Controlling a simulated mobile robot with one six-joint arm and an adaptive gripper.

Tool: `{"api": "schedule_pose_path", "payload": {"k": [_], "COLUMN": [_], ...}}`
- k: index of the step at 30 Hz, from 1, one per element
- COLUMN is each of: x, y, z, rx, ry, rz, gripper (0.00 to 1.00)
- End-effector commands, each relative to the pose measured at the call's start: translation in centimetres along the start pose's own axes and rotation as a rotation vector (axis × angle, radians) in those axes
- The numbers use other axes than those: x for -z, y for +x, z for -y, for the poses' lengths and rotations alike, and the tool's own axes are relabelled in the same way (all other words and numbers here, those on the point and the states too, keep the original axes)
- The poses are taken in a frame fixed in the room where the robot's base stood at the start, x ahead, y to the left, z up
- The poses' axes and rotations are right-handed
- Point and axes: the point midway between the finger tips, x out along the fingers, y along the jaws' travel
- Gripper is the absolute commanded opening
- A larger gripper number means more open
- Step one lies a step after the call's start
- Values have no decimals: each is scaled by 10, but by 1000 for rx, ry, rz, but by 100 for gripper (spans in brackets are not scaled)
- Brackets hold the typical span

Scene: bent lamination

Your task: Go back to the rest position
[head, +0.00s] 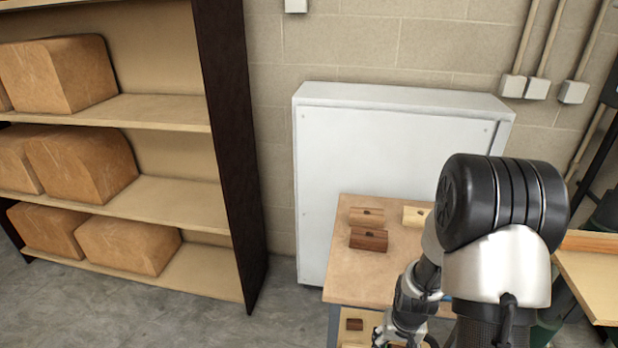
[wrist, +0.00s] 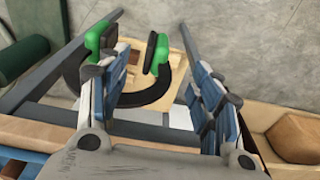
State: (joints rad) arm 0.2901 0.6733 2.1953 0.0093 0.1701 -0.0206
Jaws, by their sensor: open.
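My gripper shows in the wrist view (wrist: 152,85), with its two fingers well apart and nothing between them. In the head view my arm comes in at the lower right, and its end is low in front of the wooden table (head: 350,277). The fingertips are hard to make out there. Two brown wooden blocks (head: 368,240) and a pale block (head: 415,216) rest on the table top, behind and apart from my arm's end. My arm hides the table's right part.
A shelf unit (head: 160,195) with several brown bundles stands at the left. A white cabinet (head: 335,150) is behind the table. A dark block (head: 354,324) sits on a lower level.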

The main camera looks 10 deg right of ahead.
Motion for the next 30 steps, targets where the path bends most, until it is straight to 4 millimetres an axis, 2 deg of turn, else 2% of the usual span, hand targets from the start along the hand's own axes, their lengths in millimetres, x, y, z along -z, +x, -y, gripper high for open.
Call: {"api": "schedule_pose_path", "payload": {"k": [2,5,9,14,18,24,30], "x": [3,8,8,-9,-36,-87,-136], "y": [-10,-37,-102,-174,-229,-291,-324], "z": [2,9,25,42,53,62,63], "rx": [1,3,9,18,27,44,60], "ry": [-6,-22,-60,-106,-147,-202,-247], "rz": [-11,-31,-78,-126,-169,-232,-281], "gripper": [59,59,59,59,59,59,59]}}
